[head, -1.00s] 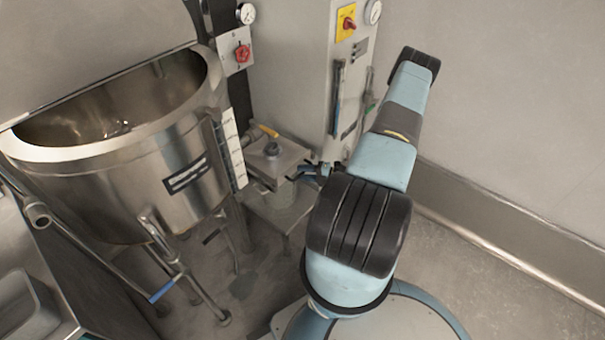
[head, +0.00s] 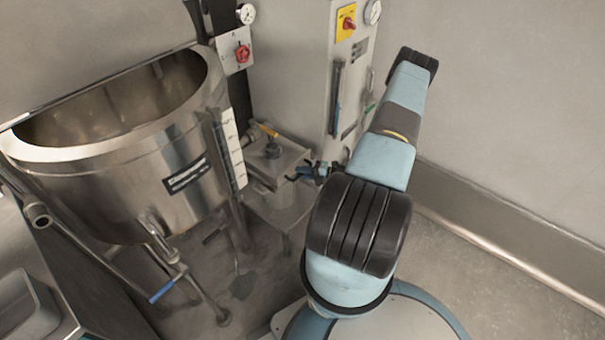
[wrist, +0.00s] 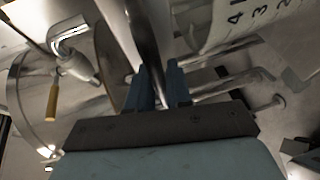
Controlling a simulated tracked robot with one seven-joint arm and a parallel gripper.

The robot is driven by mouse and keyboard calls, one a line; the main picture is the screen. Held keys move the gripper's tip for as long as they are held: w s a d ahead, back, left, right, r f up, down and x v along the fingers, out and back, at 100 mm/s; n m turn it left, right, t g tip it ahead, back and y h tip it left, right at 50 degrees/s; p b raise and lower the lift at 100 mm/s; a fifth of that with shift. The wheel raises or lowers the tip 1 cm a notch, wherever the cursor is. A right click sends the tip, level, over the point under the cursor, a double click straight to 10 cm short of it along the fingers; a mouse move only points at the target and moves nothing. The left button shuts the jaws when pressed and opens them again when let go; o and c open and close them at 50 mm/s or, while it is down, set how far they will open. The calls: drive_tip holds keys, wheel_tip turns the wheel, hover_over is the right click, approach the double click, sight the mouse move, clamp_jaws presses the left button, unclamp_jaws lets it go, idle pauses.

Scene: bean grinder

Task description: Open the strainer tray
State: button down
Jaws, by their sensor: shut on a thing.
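A low square metal box with a round dark knob on top, which looks like the strainer tray unit (head: 291,158), stands right of the big steel vat. My gripper (head: 303,174) is at the box's right edge; my arm reaches over from the right. In the wrist view, the two blue fingertips of my gripper (wrist: 160,85) are shut on a thin metal bar (wrist: 146,42) running up between them. I cannot tell for certain which part of the box the bar belongs to. The inside of the box is hidden.
The steel vat (head: 120,185) with a numbered scale strip (head: 233,148) stands close on the left. Floor at the right is clear.

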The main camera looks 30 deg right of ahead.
drive_tip(key=shift+s+f, duration=0.1)
drive_tip(key=shift+a, duration=0.15)
drive_tip(key=shift+s+d, duration=0.2)
drive_tip(key=s+d, duration=0.3)
drive_tip(key=s, duration=0.5)
drive_tip(key=s+d, duration=0.3)
drive_tip(key=s, duration=0.6)
drive_tip(key=shift+s, duration=0.3)
drive_tip(key=shift+d+f, duration=0.1)
drive_tip(key=c, duration=1.1)
unclamp_jaws()
drive_tip(key=shift+w, duration=0.1)
drive_tip(key=shift+d, duration=0.1)
drive_tip(key=v, duration=1.3)
drive_tip(key=shift+s+d+r, duration=0.25)
drive_tip(key=shift+s, duration=0.05)
